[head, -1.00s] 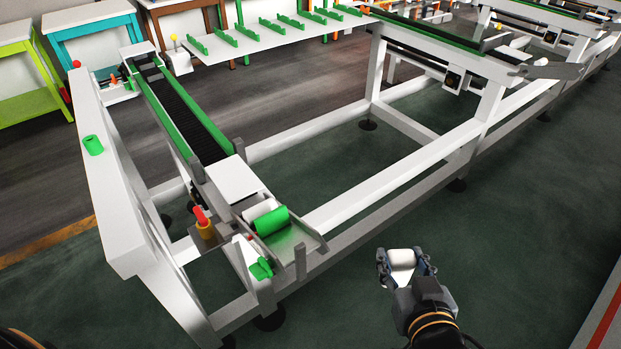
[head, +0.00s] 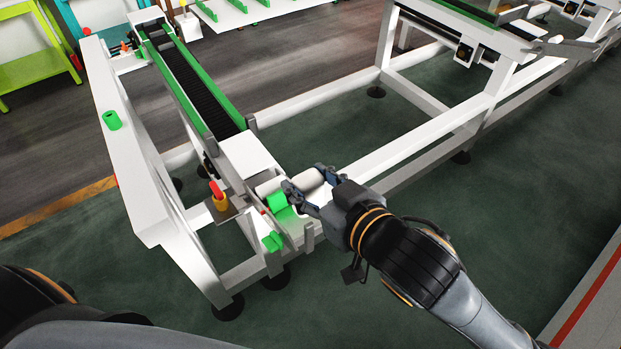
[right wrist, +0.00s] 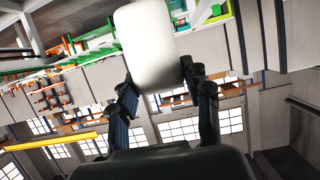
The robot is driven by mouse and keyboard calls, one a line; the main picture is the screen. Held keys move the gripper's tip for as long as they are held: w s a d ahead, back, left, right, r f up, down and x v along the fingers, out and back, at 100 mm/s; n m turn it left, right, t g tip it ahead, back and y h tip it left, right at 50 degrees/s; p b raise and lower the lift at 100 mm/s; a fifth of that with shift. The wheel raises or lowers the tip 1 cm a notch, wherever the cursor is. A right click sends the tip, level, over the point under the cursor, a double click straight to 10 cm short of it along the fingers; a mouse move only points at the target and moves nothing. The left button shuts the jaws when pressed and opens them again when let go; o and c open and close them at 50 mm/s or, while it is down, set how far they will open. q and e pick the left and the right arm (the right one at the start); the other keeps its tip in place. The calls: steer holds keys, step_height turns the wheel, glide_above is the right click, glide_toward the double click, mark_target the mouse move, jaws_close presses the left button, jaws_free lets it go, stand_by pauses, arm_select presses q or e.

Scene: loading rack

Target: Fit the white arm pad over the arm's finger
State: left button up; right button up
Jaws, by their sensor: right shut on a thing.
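A white pad (head: 308,180), a short rounded cylinder, is held between the fingers of my right gripper (head: 306,186). In the right wrist view the white pad (right wrist: 147,45) fills the upper middle, between the fingers of the gripper (right wrist: 158,90). The gripper is over or beside the tray end of the conveyor; its height there is hard to tell. Another white roller (head: 268,186) and a green roller (head: 277,202) lie on the tray, close left of the gripper. I cannot make out for sure which part is the arm's finger. My left gripper is out of view.
The conveyor (head: 188,88) runs back from a white plate (head: 248,156). A green piece (head: 272,241) sits at the tray's front edge.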

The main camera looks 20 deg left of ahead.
mark_target(314, 202)
steer(key=shift+d+r+p, duration=0.15)
steer(key=shift+p, duration=0.35)
steer(key=shift+s+f+b, duration=0.1)
steer(key=shift+f+b, duration=0.55)
steer(key=shift+f, duration=0.25)
steer(key=shift+f+b, duration=0.65)
steer(key=shift+f, duration=0.7)
steer(key=shift+f+b, duration=0.45)
steer(key=shift+f, duration=0.85)
steer(key=shift+f+b, duration=0.7)
steer(key=shift+f, duration=0.65)
steer(key=shift+f, duration=0.4)
steer(key=o, duration=1.3)
